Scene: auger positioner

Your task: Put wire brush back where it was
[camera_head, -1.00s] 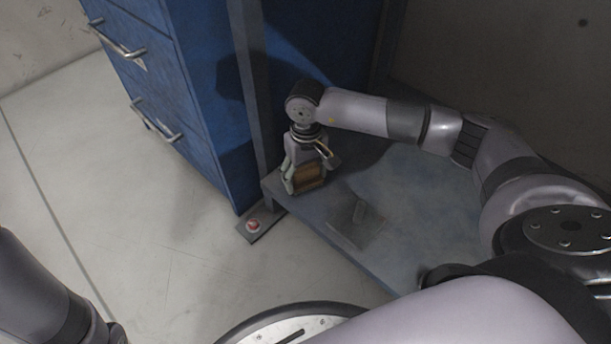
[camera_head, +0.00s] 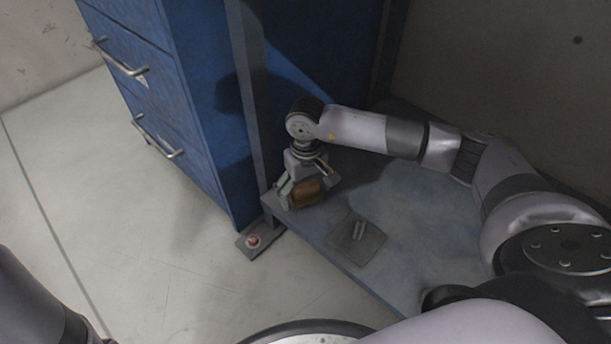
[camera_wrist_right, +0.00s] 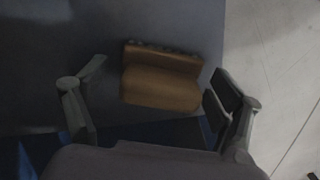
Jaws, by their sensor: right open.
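The wire brush (camera_head: 307,193), a brown wooden block, rests on the grey shelf (camera_head: 405,225) near its left front corner. In the right wrist view the brush (camera_wrist_right: 163,88) lies between the spread fingers of my right gripper (camera_wrist_right: 162,76), with gaps on both sides, the right one narrower. A dark bristle edge shows along its far side. In the head view my right gripper (camera_head: 306,184) points down over the brush, open. My left gripper is out of the picture; only part of its arm shows at lower left.
A blue drawer cabinet (camera_head: 185,110) with metal handles stands left of the shelf. A grey upright post (camera_head: 250,100) rises close to my right gripper. A thin square plate (camera_head: 345,250) lies on the shelf near the front edge. The shelf's right part is clear.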

